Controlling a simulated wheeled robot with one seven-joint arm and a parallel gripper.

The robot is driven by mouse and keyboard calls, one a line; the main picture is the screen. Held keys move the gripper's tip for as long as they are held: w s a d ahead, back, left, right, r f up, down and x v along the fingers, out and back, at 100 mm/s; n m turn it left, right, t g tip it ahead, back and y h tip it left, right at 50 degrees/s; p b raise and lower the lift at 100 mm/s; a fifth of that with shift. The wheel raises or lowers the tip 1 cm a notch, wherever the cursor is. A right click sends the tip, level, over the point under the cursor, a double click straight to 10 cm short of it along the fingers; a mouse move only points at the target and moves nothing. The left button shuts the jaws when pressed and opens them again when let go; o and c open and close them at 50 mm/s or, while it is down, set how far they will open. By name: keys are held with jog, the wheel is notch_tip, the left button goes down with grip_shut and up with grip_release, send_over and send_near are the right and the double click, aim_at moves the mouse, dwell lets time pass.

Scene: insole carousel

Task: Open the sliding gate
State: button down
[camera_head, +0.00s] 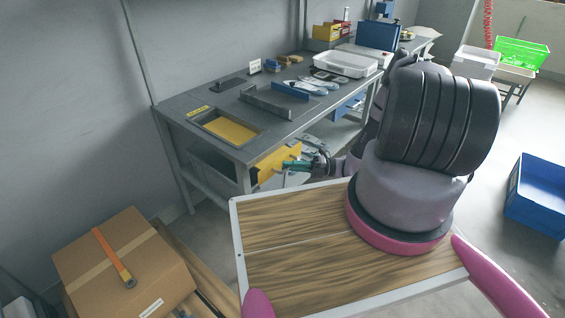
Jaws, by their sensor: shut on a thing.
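A yellow panel (279,163), which looks like the sliding gate, shows below the front edge of the grey workbench. A yellow surface (230,130) also shows inside the rectangular opening in the bench top; I cannot tell if it is the same panel. My gripper (297,166), with green-teal fingers, is beside the panel's right part, under the bench edge. It is shut on a part of the gate; the exact contact is small and partly hidden. My dark, bulky arm reaches in from the right.
The workbench (190,114) bears a metal rail (266,104), insoles (302,87) and a white tray (345,64). A cardboard box (150,250) stands at lower left. A blue crate (540,192) lies on the floor at right, with clear floor around it.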

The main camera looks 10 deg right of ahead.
jog(key=s+d, duration=0.7)
jog(key=s, duration=0.3)
jog(key=s+d, duration=0.7)
jog(key=s, duration=0.3)
jog(key=shift+d, duration=0.3)
jog(key=c, duration=0.9)
grip_release()
jog(key=d, duration=0.3)
jog(key=s+d+f, duration=0.1)
jog(key=d, duration=0.6)
jog(key=shift+s+d+f, duration=0.2)
jog(key=shift+s+d, duration=0.05)
jog(key=shift+d, duration=0.05)
